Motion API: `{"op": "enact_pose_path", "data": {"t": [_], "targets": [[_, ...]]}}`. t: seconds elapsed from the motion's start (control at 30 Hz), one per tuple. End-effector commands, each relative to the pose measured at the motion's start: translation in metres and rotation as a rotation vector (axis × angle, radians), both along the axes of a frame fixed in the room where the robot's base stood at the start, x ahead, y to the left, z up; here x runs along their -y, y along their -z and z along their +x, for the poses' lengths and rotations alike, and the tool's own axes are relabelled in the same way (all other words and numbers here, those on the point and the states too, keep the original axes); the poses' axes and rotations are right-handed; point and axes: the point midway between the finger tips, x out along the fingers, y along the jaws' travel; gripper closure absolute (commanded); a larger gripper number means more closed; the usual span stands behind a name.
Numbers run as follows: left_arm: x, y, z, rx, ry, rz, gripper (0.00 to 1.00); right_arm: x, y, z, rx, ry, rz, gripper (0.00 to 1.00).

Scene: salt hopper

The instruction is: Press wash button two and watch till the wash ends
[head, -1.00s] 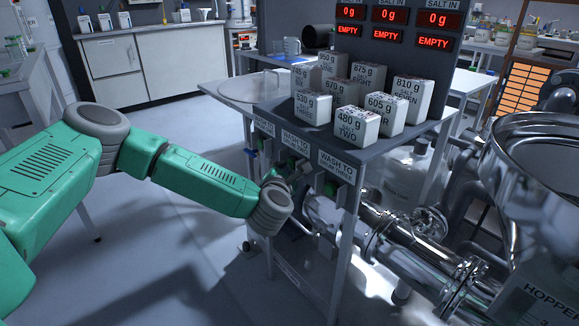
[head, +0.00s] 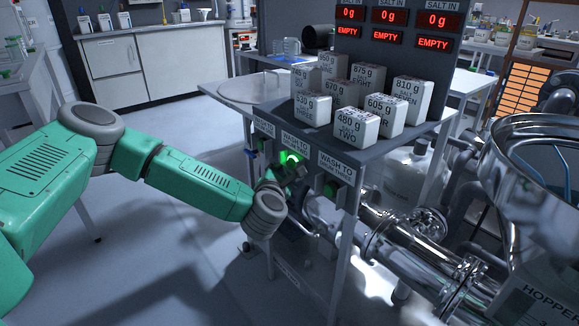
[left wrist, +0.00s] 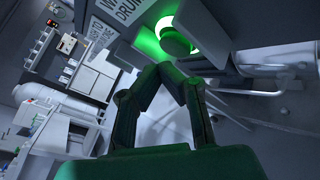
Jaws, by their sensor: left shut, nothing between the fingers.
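The middle wash button (head: 290,158) on the front edge of the stand glows green, under a "WASH TO" label (head: 302,142). In the left wrist view the same button (left wrist: 178,38) shows a bright green ring, just beyond my fingertips. My left gripper (head: 287,176) is shut and empty, just below and in front of the lit button. In the left wrist view its fingers (left wrist: 165,72) meet at the tips, with a small gap visible to the button. The steel hopper (head: 548,170) at the right shows bluish streaks inside its bowl. My right gripper is out of view.
Another wash button (head: 330,188) sits to the right, unlit. Several labelled white salt blocks (head: 348,128) stand on the shelf above. Red displays (head: 387,17) read 0 g and EMPTY. Steel pipes (head: 400,250) run at the lower right. Floor at the left is open.

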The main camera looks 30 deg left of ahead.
Motion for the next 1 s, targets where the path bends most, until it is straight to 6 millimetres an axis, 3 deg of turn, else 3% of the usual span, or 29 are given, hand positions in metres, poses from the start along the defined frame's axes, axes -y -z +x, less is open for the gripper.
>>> {"op": "enact_pose_path", "data": {"t": [0.17,0.63,1.0], "targets": [[-0.001,0.0,-0.003,-0.001,-0.001,0.0,1.0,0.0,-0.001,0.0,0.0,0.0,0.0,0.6],[-0.018,-0.001,-0.043,-0.001,-0.001,0.0,1.0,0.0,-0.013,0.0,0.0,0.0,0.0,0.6],[-0.019,0.0,-0.046,-0.001,-0.001,0.0,1.0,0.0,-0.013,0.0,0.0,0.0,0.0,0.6]]}}
